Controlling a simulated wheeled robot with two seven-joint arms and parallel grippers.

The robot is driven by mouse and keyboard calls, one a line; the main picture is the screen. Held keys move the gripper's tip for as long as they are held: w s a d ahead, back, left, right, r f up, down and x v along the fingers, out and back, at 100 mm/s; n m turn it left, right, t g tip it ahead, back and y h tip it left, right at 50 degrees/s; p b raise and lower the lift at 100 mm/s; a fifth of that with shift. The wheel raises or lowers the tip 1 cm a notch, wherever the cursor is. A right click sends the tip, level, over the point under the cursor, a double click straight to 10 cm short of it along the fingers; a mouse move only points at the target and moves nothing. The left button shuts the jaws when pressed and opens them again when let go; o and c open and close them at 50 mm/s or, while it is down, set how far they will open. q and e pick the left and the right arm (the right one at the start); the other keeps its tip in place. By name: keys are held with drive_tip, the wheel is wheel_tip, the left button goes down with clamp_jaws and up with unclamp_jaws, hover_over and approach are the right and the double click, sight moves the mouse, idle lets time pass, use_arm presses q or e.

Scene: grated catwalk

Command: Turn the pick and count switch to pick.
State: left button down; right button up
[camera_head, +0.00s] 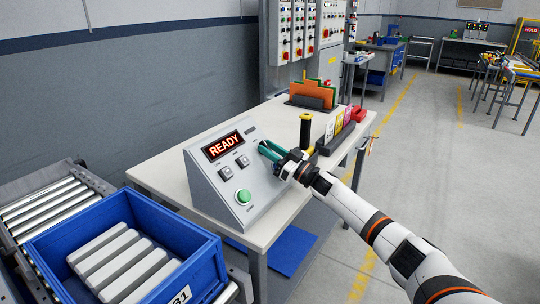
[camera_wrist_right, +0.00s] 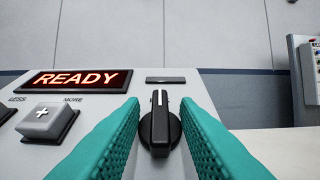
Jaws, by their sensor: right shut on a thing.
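The pick and count switch (camera_wrist_right: 160,125) is a black rotary knob on the sloped grey face of a control box (camera_head: 210,185). In the wrist view its white pointer line stands upright. A small dark label plate above it has no readable text. My right gripper (camera_head: 268,152) reaches the upper right of the box face, and its teal fingers are shut on the knob, one on each side. In the head view the fingers hide the knob. A lit display (camera_head: 223,145) on the box reads READY. My left gripper is not in view.
Two square buttons (camera_head: 226,173) and a round green button (camera_head: 243,196) sit on the box face. The white table (camera_head: 160,178) also bears a black-and-yellow post (camera_head: 306,132) and an orange folder rack (camera_head: 312,95). A blue crate (camera_head: 190,240) of grey bars stands at the lower left.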

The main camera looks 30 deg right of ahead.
drive_tip(key=shift+f, duration=0.15)
drive_tip(key=o, duration=0.6)
drive_tip(key=shift+s+d, duration=0.1)
drive_tip(key=b+v, duration=0.1)
drive_tip(key=v, duration=1)
drive_tip(key=shift+s+d+f, duration=0.2)
drive_tip(key=shift+s+d, duration=0.05)
drive_tip(key=shift+s, duration=0.05)
